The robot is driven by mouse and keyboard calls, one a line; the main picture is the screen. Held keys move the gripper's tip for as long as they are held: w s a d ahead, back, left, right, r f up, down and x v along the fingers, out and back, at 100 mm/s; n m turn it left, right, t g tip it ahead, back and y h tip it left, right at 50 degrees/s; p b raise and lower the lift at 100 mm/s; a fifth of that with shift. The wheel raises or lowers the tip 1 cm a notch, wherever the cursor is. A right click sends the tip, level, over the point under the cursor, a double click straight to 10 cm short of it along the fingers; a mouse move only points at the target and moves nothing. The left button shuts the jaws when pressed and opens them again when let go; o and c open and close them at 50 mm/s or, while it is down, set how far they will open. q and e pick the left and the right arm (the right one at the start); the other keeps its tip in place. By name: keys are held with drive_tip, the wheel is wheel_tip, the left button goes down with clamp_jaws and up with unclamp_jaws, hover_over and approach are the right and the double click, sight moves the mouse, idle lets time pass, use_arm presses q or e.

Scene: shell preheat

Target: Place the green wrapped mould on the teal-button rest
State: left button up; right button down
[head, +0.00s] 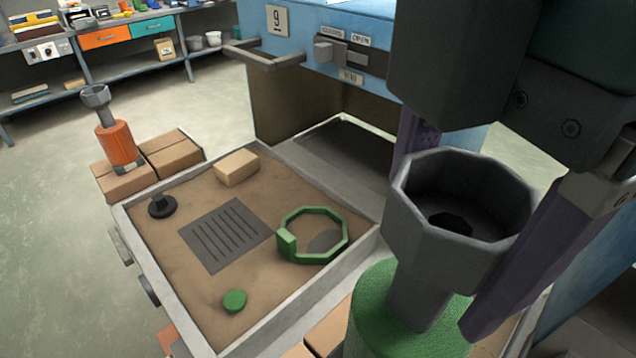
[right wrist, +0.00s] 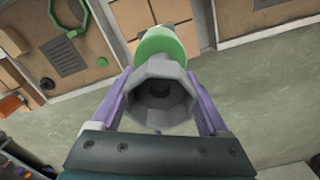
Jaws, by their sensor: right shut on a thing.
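The green wrapped mould (head: 400,315) has a green sleeve below and a dark grey octagonal funnel-like cup (head: 455,200) on top. My right gripper (right wrist: 158,88) is shut on its grey neck or cup, with one purple finger on each side. The mould is upright in the head view, in front of and right of the near tray. Its lower end runs out of the head picture; the right wrist view shows the green part (right wrist: 165,42) beyond the cup. A green round button (head: 234,300) lies in the sand tray; I cannot make out a clearly teal one. My left gripper is not in view.
The sand tray (head: 190,320) holds a green octagonal ring (head: 313,212), a dark slotted plate (head: 225,237), a black knob (head: 162,207) and a tan block (head: 237,167). An orange wrapped mould (head: 118,143) stands on bricks (head: 172,152). A blue oven (head: 290,60) is behind.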

drive_tip(key=shift+a+f, duration=0.1)
drive_tip(key=shift+a, duration=0.15)
wheel_tip(320, 180, down, 16)
drive_tip(key=b, duration=0.2)
drive_tip(key=shift+a+r+b, duration=0.1)
drive_tip(key=shift+r+b, duration=0.15)
drive_tip(key=shift+b, duration=0.05)
drive_tip(key=shift+f+b, duration=0.4)
drive_tip(key=shift+f, duration=1.8)
drive_tip(key=shift+f, duration=0.1)
unclamp_jaws()
